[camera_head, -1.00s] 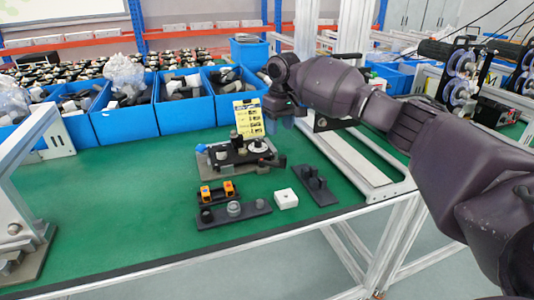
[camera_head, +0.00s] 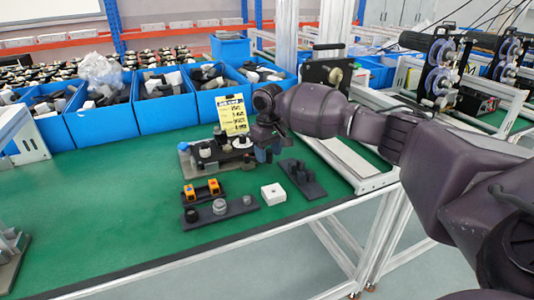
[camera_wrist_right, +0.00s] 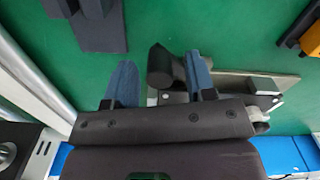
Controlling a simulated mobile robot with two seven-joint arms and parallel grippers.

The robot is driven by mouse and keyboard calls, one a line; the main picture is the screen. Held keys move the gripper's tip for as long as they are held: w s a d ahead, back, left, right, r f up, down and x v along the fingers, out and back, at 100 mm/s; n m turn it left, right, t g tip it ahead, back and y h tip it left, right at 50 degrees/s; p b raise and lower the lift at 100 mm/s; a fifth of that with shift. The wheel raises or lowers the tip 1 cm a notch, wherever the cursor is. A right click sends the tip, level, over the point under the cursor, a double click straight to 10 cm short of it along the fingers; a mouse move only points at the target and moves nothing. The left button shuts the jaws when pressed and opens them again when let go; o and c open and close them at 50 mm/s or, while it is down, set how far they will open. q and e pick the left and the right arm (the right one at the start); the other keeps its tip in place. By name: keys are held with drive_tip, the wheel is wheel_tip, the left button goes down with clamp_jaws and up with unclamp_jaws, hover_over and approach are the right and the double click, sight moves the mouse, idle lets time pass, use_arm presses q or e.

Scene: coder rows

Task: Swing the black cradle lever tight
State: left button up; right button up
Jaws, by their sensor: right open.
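The cradle fixture (camera_head: 210,163) stands on the green table, a grey plate carrying black and pale round parts. Its black lever (camera_wrist_right: 162,66) shows in the right wrist view as a dark knob-ended handle. My right gripper (camera_head: 268,154) is at the fixture's right end, fingers pointing down, and hides the lever in the head view. In the right wrist view, the open blue fingers (camera_wrist_right: 161,84) stand either side of the lever's end, which lies closer to the right finger. Whether that finger touches it I cannot tell. My left gripper is out of view.
A yellow card (camera_head: 232,115) stands behind the fixture, before a row of blue bins (camera_head: 162,114). In front lie a dark plate with round parts (camera_head: 243,204), orange pieces (camera_head: 213,187), a white block (camera_head: 273,194) and a dark bracket (camera_head: 303,180).

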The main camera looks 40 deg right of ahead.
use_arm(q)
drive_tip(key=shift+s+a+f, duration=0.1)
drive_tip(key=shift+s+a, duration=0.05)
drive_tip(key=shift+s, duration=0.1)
use_arm(e)
drive_tip(key=shift+f, duration=0.1)
clamp_jaws()
